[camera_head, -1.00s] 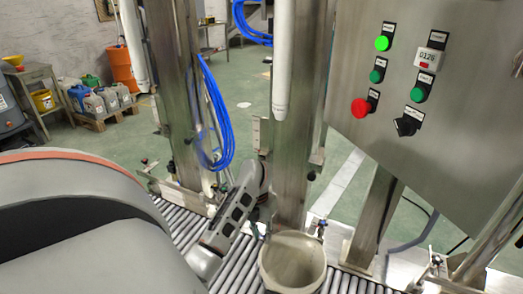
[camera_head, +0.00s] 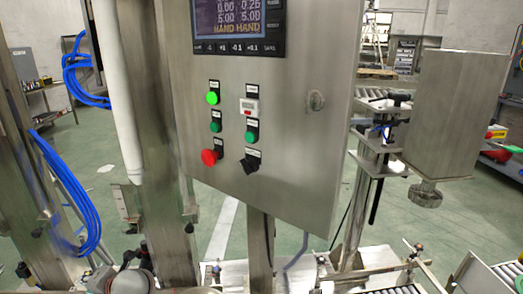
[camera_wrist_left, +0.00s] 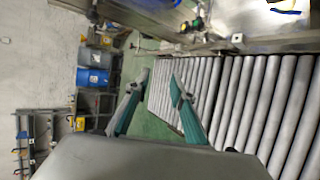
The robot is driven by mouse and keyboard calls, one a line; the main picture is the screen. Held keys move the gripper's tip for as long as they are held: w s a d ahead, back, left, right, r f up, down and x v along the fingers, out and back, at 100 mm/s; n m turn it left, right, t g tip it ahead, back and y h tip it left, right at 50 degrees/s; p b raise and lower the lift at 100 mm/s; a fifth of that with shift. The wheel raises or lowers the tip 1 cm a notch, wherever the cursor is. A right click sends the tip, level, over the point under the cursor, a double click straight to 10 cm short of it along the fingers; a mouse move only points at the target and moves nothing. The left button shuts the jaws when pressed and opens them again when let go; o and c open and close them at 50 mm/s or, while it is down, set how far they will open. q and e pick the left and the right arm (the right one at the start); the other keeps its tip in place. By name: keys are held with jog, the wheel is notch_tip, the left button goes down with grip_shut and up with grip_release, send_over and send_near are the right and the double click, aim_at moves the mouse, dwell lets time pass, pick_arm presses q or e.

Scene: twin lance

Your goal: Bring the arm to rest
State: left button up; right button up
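My left gripper (camera_wrist_left: 160,84) shows in the left wrist view with its two teal-edged fingers spread apart and nothing between them. It is beside the roller conveyor (camera_wrist_left: 250,95), with green floor visible past the fingertips. In the head view, part of what looks like my left arm shows at the bottom left edge, and its fingers cannot be made out there. My right gripper is in neither view.
A steel control panel (camera_head: 275,125) with lit buttons and a display fills the middle of the head view. Steel columns (camera_head: 150,160) and blue hoses (camera_head: 75,190) stand left. A steel box (camera_head: 455,110) hangs right. Blue containers (camera_wrist_left: 92,67) stand beyond the gripper in the wrist view.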

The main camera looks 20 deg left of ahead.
pick_arm(q)
jog(key=w+d+r+m+t+y+p, duration=0.1)
jog(key=w+d+r+m+t+y, duration=0.2)
jog(key=r+m+t, duration=0.35)
jog(key=w+d+r+m+t+y+p, duration=0.1)
jog(key=w+d+r+m+t, duration=0.1)
jog(key=d+r+m+t, duration=0.4)
jog(key=w+d+f+m+t+h, duration=0.1)
jog(key=d+m+t+h, duration=0.2)
jog(key=d+m+h, duration=0.55)
jog(key=w+d+f+m+t+h, duration=0.15)
jog(key=d+m+t+h, duration=0.35)
jog(key=d+m, duration=0.55)
jog(key=s+d+f+m+g+h+p, duration=0.1)
jog(key=s+d+f+m+g+h, duration=0.1)
jog(key=s+d+f+m+g, duration=0.3)
jog(key=s+d+f+m+g+h+p, duration=0.1)
jog(key=s+d+f+m+g+h, duration=0.2)
jog(key=s+d+f, duration=0.7)
notch_tip(320, 180, down, 5)
jog(key=s+m+g, duration=0.2)
jog(key=g, duration=0.1)
jog(key=shift+d+r, duration=0.15)
jog(key=shift+d, duration=0.2)
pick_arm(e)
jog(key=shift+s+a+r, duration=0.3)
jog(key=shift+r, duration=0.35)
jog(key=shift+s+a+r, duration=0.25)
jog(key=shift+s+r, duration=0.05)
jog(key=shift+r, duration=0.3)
